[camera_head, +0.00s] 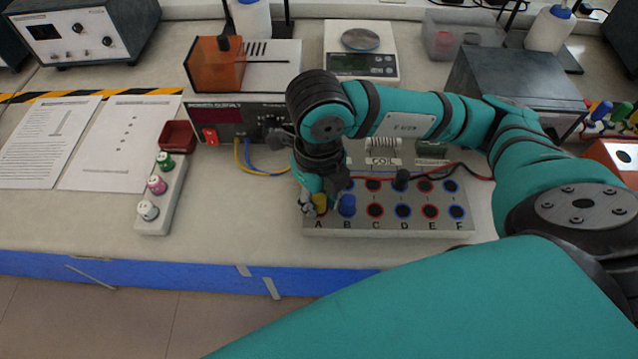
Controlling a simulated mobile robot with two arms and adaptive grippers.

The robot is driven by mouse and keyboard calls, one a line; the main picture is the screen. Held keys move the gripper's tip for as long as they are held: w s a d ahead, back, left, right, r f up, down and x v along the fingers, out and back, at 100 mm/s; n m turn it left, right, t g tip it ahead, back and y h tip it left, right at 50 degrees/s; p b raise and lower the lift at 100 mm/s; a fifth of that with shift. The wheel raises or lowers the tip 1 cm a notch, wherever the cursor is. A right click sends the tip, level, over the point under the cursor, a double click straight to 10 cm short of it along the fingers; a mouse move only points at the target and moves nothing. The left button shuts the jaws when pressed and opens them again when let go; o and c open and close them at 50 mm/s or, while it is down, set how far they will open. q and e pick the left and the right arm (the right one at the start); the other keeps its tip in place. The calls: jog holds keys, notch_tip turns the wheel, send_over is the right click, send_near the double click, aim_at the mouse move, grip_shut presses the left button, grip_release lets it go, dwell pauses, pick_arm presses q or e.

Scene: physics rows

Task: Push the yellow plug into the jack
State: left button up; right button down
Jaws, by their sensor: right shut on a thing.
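The yellow plug (320,201) is upright at column A, at the left end of the grey jack board (390,225). My right gripper (313,202) reaches down from above and is shut on the plug. The jack under the plug is hidden by the plug and the gripper, so I cannot tell how deep the plug sits. Red and blue ringed jacks run along columns C to F. My left gripper is out of view.
A white holder (153,221) with green, pink and white plugs lies left. Yellow and blue wires (262,172) run from the power supply (228,120). The front bench is clear.

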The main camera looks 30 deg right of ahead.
jog(key=c, duration=0.6)
grip_release()
jog(key=shift+c, duration=0.2)
jog(key=shift+r, duration=0.15)
jog(key=shift+r+p, duration=2.1)
jog(key=shift+r, duration=1.05)
